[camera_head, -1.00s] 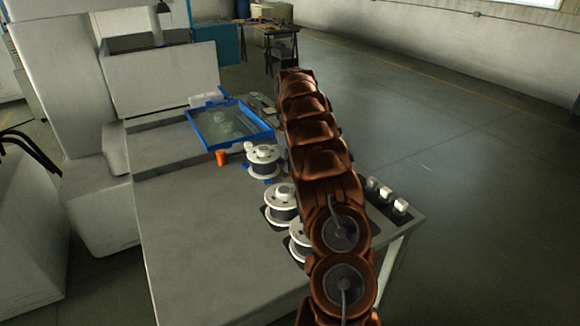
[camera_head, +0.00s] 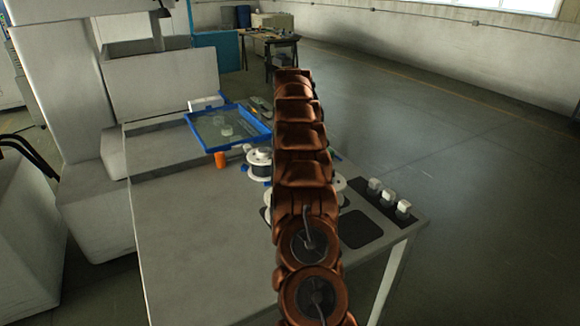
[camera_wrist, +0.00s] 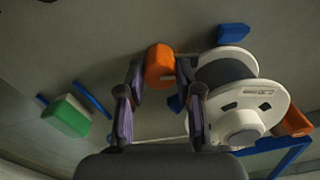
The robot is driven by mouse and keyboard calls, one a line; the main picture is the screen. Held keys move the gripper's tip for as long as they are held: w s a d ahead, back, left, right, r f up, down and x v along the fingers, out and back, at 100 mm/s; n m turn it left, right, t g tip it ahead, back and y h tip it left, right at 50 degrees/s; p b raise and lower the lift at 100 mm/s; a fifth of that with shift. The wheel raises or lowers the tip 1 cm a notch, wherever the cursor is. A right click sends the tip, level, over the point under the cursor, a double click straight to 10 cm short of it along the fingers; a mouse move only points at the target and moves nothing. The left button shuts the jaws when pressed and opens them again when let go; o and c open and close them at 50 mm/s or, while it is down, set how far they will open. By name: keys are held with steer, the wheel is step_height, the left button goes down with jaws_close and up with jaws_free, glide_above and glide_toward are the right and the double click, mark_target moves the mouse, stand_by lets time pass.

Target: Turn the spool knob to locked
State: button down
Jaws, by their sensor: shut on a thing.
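In the wrist view my gripper (camera_wrist: 159,72) has its two fingers against the sides of an orange knob (camera_wrist: 159,62), which I take for the spool knob. A white-flanged spool with grey winding (camera_wrist: 238,100) stands just right of the fingers. It seems to be the spool beside the tray in the head view (camera_head: 258,157). My arm hides the knob and my gripper in the head view. I cannot read any mark that shows the knob's locked position.
A blue-rimmed tray (camera_head: 202,145) lies behind an orange cylinder (camera_head: 221,160). Other spools are partly hidden by my arm. White blocks (camera_head: 388,198) stand near the table's right edge. The table's front left (camera_head: 195,245) is clear.

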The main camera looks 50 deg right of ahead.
steer(key=shift+r+m, duration=0.1)
steer(key=shift+m, duration=0.4)
steer(key=c, duration=0.8)
jaws_free()
steer(key=shift+o, duration=0.2)
steer(key=n+p, duration=0.1)
steer(key=n, duration=0.2)
steer(key=shift+d+n, duration=0.1)
steer(key=shift+n, duration=0.2)
steer(key=n+p, duration=0.1)
steer(key=n, duration=0.3)
steer(key=shift+s, duration=0.1)
steer(key=shift+r+n+p, duration=0.1)
steer(key=shift+n+p, duration=1.45)
steer(key=shift+n, duration=0.65)
steer(key=shift+n+p, duration=0.5)
steer(key=shift+n, duration=0.2)
